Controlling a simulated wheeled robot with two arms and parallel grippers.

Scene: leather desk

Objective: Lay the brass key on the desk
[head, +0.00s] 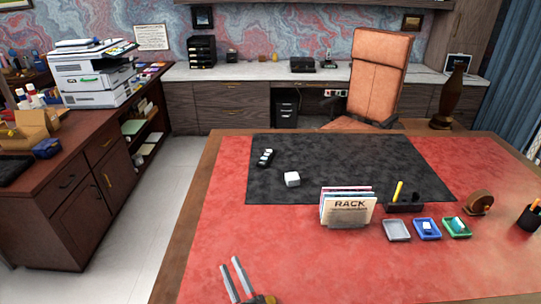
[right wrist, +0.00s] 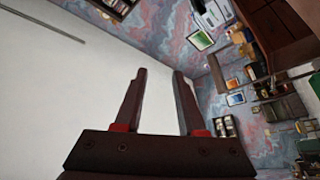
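The desk (head: 228,215) has a red leather top with a wooden edge and a black mat (head: 350,165) on its far part. I cannot make out a brass key in either view. My right gripper (head: 230,263) shows at the bottom of the head view, over the near left part of the desk. In the right wrist view my right gripper (right wrist: 160,74) has its two fingers apart with nothing between them. A small brownish-gold patch by its base at the bottom edge is too cut off to identify. My left gripper is not in view.
A white cube (head: 292,179) and a dark remote-like object (head: 265,158) lie on the mat. A rack of papers (head: 347,208), small grey (head: 397,230), blue (head: 427,229) and green (head: 456,228) trays, and a pen cup (head: 529,218) stand right. The near left red leather is clear.

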